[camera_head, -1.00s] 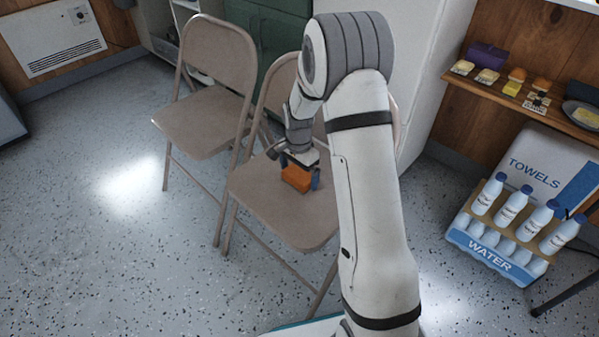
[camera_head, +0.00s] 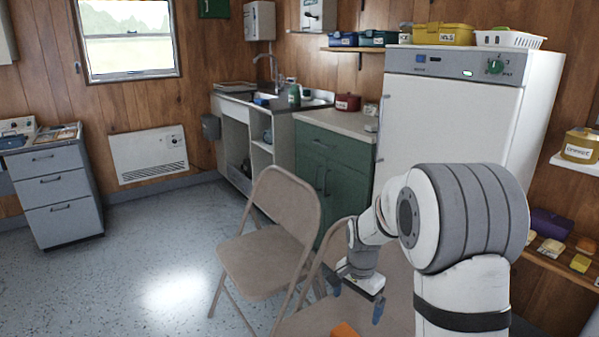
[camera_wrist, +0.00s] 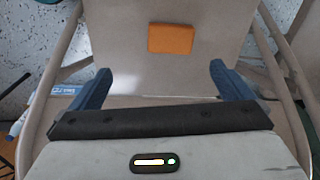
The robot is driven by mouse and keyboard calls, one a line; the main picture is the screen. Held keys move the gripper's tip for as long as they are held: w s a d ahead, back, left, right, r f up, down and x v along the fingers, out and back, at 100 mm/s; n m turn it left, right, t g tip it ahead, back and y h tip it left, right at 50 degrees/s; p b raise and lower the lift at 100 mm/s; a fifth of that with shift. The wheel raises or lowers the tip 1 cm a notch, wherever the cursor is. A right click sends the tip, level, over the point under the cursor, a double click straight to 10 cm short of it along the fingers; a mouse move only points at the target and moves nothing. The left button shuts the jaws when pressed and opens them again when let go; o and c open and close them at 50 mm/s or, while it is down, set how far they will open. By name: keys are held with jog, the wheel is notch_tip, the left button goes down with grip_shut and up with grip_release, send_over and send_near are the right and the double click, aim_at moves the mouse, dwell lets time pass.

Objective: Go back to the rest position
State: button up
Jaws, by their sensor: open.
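My gripper (camera_head: 357,302) is open and empty, held above the seat of the nearer beige folding chair (camera_head: 390,290). Its two blue fingers also show in the wrist view (camera_wrist: 160,85), spread wide apart. An orange block (camera_wrist: 171,38) lies flat on the chair seat, beyond the fingertips and touching neither. In the head view only a corner of the orange block (camera_head: 344,330) shows at the bottom edge. My arm hides part of the nearer chair.
A second folding chair (camera_head: 268,260) stands to the left. A white fridge (camera_head: 450,125) and green cabinet (camera_head: 335,170) stand behind. A shelf with food items (camera_head: 560,255) is at the right. The floor at left is clear, up to a grey drawer unit (camera_head: 57,200).

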jog(key=s+r+n+p, duration=0.3)
jog(key=s+r+p, duration=0.4)
jog(key=r, duration=0.5)
jog(key=s+r+n+t+p, duration=0.1)
jog(key=s+r+n+p, duration=0.2)
jog(key=s+r+p, duration=0.5)
jog(key=s+r+n+t+p, duration=0.1)
jog(key=s+r+n+p, duration=0.2)
jog(key=s+r+p, duration=0.5)
notch_tip(320, 180, up, 9)
jog(key=shift+s+f+n, duration=0.1)
jog(key=shift+s+n, duration=0.2)
jog(key=shift+s, duration=0.4)
